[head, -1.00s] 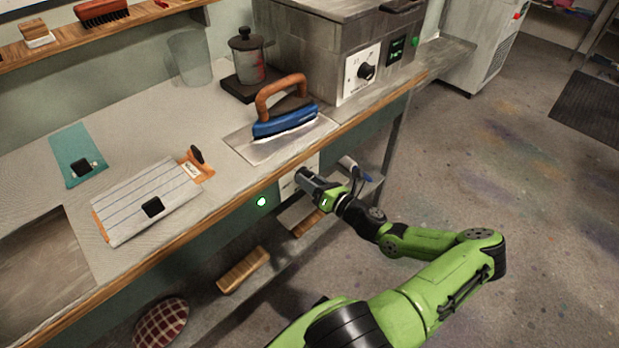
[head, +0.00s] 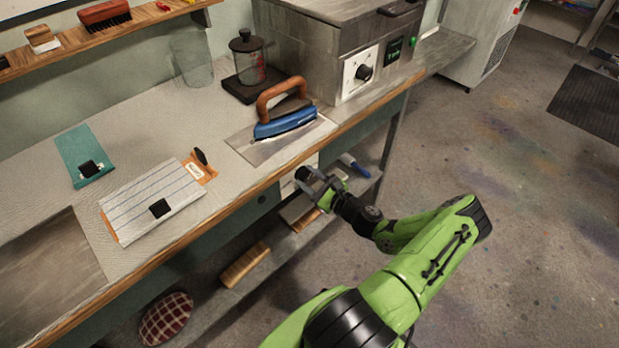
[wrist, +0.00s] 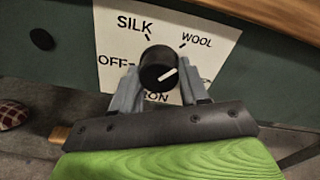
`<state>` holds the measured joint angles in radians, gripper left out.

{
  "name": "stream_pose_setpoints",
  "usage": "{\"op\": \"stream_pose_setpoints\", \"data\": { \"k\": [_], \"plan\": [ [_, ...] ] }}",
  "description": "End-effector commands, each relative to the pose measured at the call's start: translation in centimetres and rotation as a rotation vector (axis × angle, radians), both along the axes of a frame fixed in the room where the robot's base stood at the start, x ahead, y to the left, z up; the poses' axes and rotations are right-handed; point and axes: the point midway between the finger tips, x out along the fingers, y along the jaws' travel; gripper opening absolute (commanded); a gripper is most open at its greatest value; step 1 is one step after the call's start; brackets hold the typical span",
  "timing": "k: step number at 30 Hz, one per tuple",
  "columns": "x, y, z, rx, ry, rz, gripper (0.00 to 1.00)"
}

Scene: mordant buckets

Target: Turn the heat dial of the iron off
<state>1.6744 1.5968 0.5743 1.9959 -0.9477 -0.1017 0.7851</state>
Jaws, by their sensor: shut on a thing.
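The iron's heat dial (wrist: 158,66) is a black round knob on a white panel (wrist: 112,42) under the bench edge. OFF is printed at left, SILK at upper left, WOOL at upper right; a label at right is partly hidden. A white mark on the knob slants up to the right, right of centre. My gripper (wrist: 158,88) has one finger on each side of the knob and is shut on it. My gripper (head: 318,184) also shows at the panel in the head view. The blue iron (head: 285,121) with a brown handle stands on the bench above.
The round indicator (head: 262,199) left of the panel is dark. The wooden bench edge (head: 232,192) overhangs the dial. Open floor (head: 540,230) lies to the right.

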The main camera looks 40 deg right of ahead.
Motion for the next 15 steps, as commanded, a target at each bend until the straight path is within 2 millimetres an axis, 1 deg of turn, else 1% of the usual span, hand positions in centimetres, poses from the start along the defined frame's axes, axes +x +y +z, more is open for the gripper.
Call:
{"op": "stream_pose_setpoints", "data": {
  "k": [15],
  "plan": [
    [0.00,0.05,-0.02,-0.489,-0.012,0.004,0.14]
  ]
}}
